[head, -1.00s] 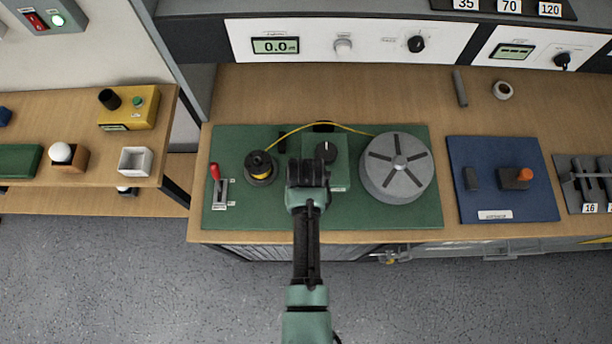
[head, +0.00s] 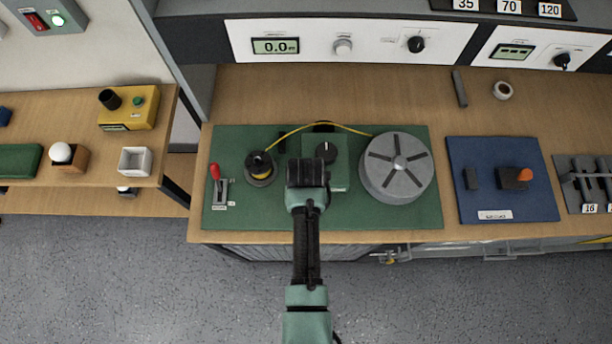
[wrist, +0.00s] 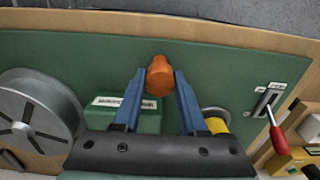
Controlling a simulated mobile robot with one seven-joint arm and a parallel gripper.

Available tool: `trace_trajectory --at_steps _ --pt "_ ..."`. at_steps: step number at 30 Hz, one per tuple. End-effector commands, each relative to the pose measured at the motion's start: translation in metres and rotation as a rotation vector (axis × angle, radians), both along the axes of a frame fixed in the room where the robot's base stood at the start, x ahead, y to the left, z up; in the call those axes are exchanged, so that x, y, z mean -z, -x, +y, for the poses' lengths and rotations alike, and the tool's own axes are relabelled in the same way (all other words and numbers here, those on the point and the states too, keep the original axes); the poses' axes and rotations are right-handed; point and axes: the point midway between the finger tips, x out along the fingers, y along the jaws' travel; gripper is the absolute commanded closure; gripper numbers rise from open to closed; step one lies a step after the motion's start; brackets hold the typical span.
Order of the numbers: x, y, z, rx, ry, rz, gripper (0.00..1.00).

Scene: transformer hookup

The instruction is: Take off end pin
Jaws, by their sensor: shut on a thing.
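An orange, knob-like piece (wrist: 160,75), which appears to be the end pin, sits between the two blue fingertips of my gripper (wrist: 160,73) in the wrist view. The fingers are shut on it. Green board shows around it, and I cannot tell whether it touches anything below. In the head view my gripper (head: 306,174) is over the green board (head: 390,219), in front of the green box (head: 339,172) with a black dial. The gripper hides the orange piece there.
A grey slotted drum (head: 411,184) stands right of my gripper. A dark spool (head: 260,168) with yellow wire stands left, the wire (head: 320,124) arching behind to the drum. A red-handled lever (head: 215,172) is at far left. A blue board (head: 475,205) lies right.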

Motion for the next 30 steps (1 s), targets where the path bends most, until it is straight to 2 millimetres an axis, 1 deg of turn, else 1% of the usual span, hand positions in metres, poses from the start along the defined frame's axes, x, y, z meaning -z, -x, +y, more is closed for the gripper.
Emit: trace_trajectory --at_steps 8,30 --pt "-0.002 0.0 0.0 0.0 0.0 0.0 1.0" --pt "-0.019 0.0 0.0 0.0 0.0 0.0 1.0"
